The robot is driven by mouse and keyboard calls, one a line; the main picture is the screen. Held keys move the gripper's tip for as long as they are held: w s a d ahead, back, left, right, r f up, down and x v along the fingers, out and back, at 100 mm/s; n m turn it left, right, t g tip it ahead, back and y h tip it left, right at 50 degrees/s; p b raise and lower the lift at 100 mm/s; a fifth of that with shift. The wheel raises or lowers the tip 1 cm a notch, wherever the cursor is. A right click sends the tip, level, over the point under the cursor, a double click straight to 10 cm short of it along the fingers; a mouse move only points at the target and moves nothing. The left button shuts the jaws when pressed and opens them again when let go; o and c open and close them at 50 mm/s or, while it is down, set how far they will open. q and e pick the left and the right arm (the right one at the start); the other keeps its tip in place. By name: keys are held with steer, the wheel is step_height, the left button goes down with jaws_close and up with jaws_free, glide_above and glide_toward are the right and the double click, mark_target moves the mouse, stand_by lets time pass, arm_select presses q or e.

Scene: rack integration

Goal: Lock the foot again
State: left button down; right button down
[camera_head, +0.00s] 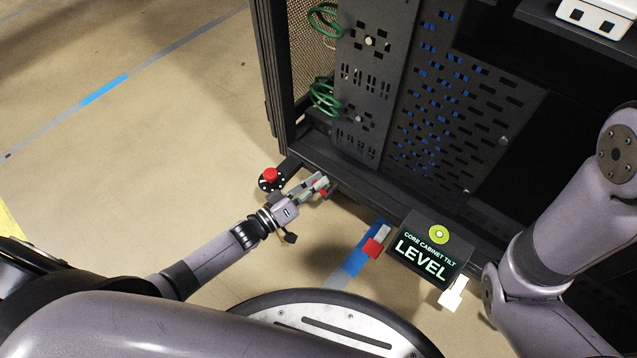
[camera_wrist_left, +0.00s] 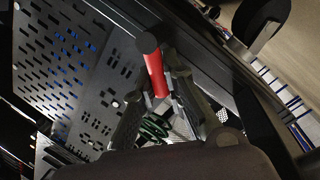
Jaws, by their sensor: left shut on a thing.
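The cabinet's near left corner has a foot with a red knob on a black disc (camera_head: 271,176) low beside the frame. My left gripper (camera_head: 319,187) is at the cabinet's base, just right of that knob, shut on a small red lever. In the left wrist view the red lever (camera_wrist_left: 155,74) with a black end stands between the fingers (camera_wrist_left: 155,100); its lower part is hidden. A second red lever (camera_head: 373,247) with a pale metal part sits further right by the base, apart from the gripper. My right arm shows at the right; its gripper is out of view.
The dark cabinet (camera_head: 372,175) with perforated panels fills the upper right. A display (camera_head: 432,249) in front of it reads "CORE CABINET TILT LEVEL" with a green ring. A white piece (camera_head: 453,294) is beside it. The floor left of the cabinet is clear.

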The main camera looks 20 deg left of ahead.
arm_select(q)
steer(key=n, duration=0.1)
steer(key=f+n, duration=0.1)
steer(key=n, duration=0.1)
steer(key=shift+w+a+t+b, duration=0.1)
steer(key=shift+a+t+b, duration=0.2)
steer(key=shift+b, duration=0.05)
step_height(320, 180, down, 3)
steer(key=n+t+b, duration=0.1)
steer(key=n, duration=0.4)
steer(key=n+t+y+b, duration=0.1)
steer(key=n+b, duration=0.1)
steer(key=n, duration=0.2)
steer(key=shift+a+r+n+b, duration=0.15)
steer(key=shift+n+b, duration=0.15)
steer(key=shift+n, duration=0.1)
steer(key=shift+n+t+y, duration=0.3)
steer(key=shift+y, duration=0.1)
steer(key=c, duration=1.6)
jaws_free()
steer(key=shift+c, duration=0.2)
